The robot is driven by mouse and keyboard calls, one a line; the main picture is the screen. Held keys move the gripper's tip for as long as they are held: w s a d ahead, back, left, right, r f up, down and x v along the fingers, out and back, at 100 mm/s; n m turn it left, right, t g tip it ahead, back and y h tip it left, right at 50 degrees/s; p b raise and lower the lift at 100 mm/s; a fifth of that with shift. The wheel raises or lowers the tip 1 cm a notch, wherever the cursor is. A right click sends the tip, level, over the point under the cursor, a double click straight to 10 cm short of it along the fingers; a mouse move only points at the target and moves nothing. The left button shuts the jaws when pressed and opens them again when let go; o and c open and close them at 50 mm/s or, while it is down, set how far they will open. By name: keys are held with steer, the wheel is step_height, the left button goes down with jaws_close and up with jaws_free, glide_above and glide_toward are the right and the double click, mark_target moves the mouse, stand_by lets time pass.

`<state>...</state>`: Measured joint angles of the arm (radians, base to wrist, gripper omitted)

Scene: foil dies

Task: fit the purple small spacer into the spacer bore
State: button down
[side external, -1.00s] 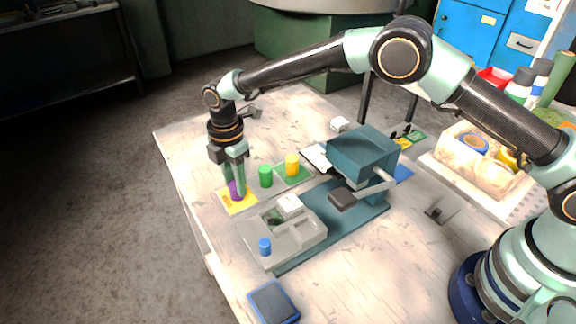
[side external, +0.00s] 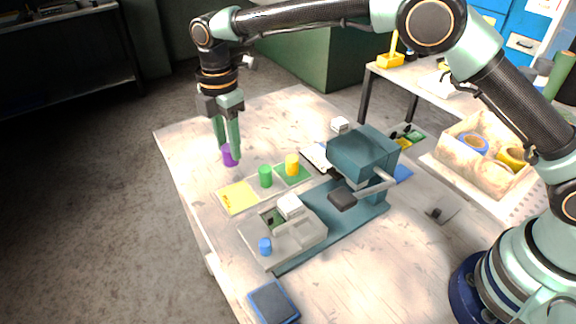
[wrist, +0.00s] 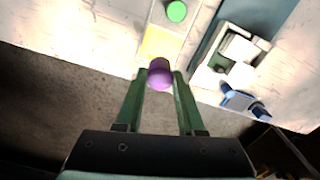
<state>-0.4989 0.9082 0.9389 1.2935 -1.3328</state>
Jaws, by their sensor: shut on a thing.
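The purple small spacer (side external: 229,155) is between the fingertips of my gripper (side external: 227,157), which is shut on it. It is held up off the table, apart from the yellow card. In the wrist view the purple spacer (wrist: 160,74) shows between the two green fingers of my gripper (wrist: 160,82). The grey fixture block (side external: 296,240) sits on the teal press base, with a white block and a blue peg on it. I cannot make out for certain which opening is the spacer bore.
A yellow card (side external: 237,197) lies bare, beside a green cylinder (side external: 265,176) and a yellow cylinder (side external: 292,165). The teal press head (side external: 362,153) with its lever rises behind the fixture. A dark blue pad (side external: 273,302) lies at the front.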

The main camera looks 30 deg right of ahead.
step_height(320, 180, up, 9)
steer(key=shift+f, duration=0.2)
steer(key=r, duration=0.1)
step_height(320, 180, up, 2)
glide_above(306, 232)
step_height(306, 232, down, 19)
steer(key=shift+f, duration=0.15)
stand_by(0.5)
steer(key=shift+f, duration=0.15)
steer(key=c, duration=0.8)
jaws_free()
